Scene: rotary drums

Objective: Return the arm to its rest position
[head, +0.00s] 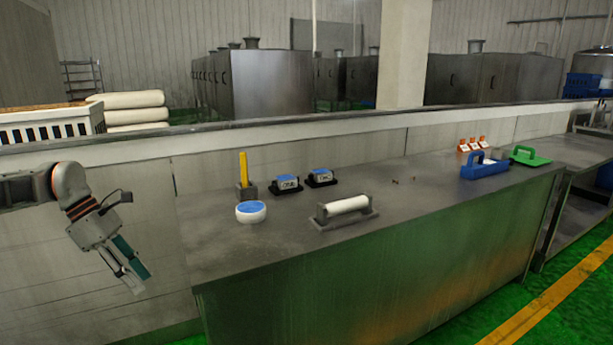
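My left arm comes in from the left edge. Its gripper (141,281) hangs in the air to the left of the metal counter (290,235), pointing down and to the right. It is apart from the counter and from everything on it. A teal strip and grey finger parts show at its end. They lie close together, so I cannot tell whether the gripper is open or shut. My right gripper is not in view.
On the counter stand a white round container (250,216) with a blue top, a yellow upright piece (244,169), two dark blocks, a white roller (346,205), a blue tray (485,169) and a green tool (530,159). A low wall (370,124) runs behind.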

